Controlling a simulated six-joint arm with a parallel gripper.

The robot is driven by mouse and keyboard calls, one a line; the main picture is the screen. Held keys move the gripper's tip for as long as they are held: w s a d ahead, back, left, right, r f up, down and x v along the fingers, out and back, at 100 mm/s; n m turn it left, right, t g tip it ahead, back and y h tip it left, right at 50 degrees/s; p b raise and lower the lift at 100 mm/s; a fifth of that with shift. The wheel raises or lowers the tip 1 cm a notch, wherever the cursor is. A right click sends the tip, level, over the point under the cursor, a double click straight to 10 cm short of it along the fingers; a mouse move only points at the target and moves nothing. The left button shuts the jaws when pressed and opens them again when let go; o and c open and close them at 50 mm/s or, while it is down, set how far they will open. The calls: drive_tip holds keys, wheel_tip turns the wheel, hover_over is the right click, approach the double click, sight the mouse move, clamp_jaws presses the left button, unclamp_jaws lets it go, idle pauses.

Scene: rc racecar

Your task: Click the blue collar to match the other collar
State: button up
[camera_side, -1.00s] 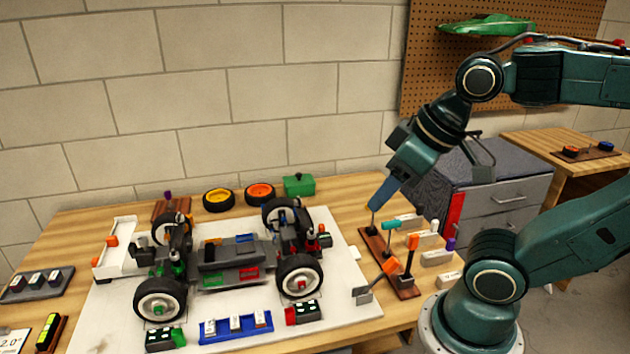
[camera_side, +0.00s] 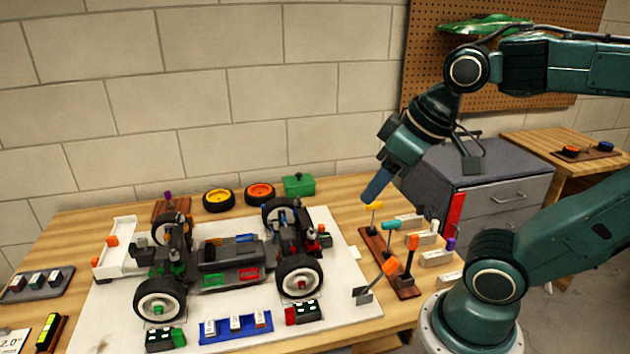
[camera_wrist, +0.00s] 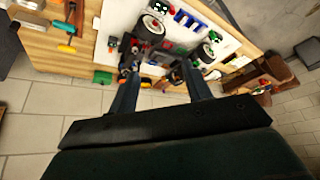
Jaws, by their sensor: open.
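The RC car chassis (camera_side: 232,257) stands on its wheels on a white mat (camera_side: 345,285). A small blue part, which may be the blue collar (camera_side: 296,204), shows high on the right-hand shock tower; it is too small to be sure. The other collar cannot be picked out for certain. My gripper (camera_side: 374,192) is open and empty, in the air above the tool rack and right of the car. In the wrist view its two fingers (camera_wrist: 160,88) are spread apart, with the car's end and a wheel (camera_wrist: 152,28) beyond them.
A tool rack (camera_side: 404,291) holds several tools with yellow, teal and orange handles just below my gripper. A green box (camera_side: 299,185) and two spare wheel rims (camera_side: 260,194) stand behind the mat. A blue tray (camera_side: 208,337) lies in front of the car. A wall is close behind.

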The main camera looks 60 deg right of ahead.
drive_tip(key=w+d+r+m+g, duration=0.1)
drive_tip(key=w+d+r+m, duration=0.15)
drive_tip(key=w, duration=0.65)
drive_tip(key=m+g, duration=0.4)
drive_tip(key=m, duration=0.5)
hover_over(298, 197)
wheel_tip(298, 197, down, 16)
drive_tip(key=shift+s, duration=0.1)
drive_tip(key=shift+f, duration=0.1)
drive_tip(key=shift+a+f, duration=0.1)
drive_tip(key=shift+f, duration=6.7)
